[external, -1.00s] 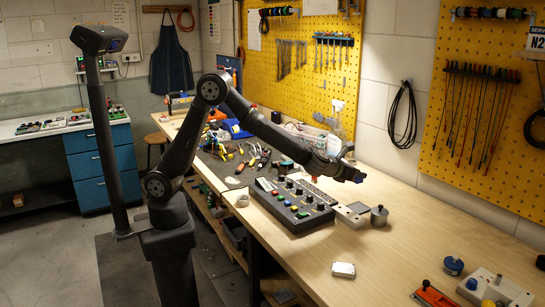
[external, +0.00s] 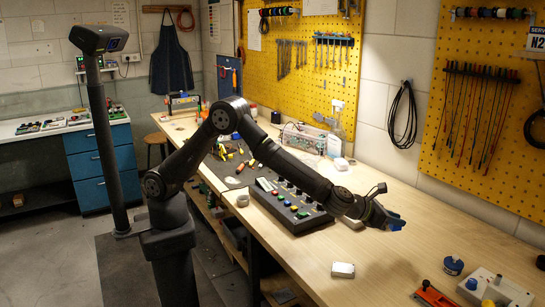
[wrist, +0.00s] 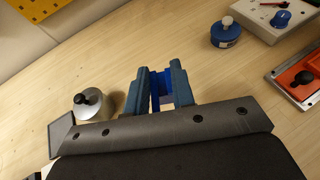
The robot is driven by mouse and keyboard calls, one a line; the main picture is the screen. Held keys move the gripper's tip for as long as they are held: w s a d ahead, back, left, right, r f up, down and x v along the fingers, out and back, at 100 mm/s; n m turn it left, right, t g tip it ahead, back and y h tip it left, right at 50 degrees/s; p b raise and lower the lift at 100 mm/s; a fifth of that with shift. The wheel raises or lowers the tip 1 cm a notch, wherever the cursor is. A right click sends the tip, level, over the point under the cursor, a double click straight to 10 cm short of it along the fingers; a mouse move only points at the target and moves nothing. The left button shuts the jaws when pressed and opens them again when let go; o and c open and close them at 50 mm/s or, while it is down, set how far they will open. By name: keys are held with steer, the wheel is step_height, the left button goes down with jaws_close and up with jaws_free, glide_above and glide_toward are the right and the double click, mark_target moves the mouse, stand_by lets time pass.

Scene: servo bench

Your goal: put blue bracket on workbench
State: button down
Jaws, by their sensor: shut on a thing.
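My gripper (external: 392,222) is over the right half of the wooden workbench (external: 425,245) in the external view. In the wrist view, its two blue-grey fingers (wrist: 162,90) are shut on the blue bracket (wrist: 158,82). Only part of the bracket shows between the fingers; the rest is hidden. Bare bench top (wrist: 140,40) lies beyond the fingertips. The gap between bracket and bench cannot be told.
A silver cylinder with a black knob (wrist: 90,101) stands left of my gripper in the wrist view. A blue round piece (wrist: 226,33), a white box (wrist: 265,18) and an orange fixture (wrist: 301,72) are right. A small white box (external: 343,270) lies near the front edge.

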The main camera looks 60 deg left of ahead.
glide_above(397, 241)
step_height(397, 241, down, 4)
steer(key=shift+a+r, duration=0.1)
steer(key=shift+a, duration=0.05)
steer(key=shift+f, duration=1.9)
steer(key=shift+f, duration=0.15)
steer(key=c, duration=1.2)
jaws_free()
steer(key=shift+c, duration=0.2)
steer(key=shift+s+r, duration=0.15)
steer(key=shift+r, duration=0.1)
steer(key=v, duration=1.1)
steer(key=shift+s+a, duration=0.2)
steer(key=shift+s, duration=0.05)
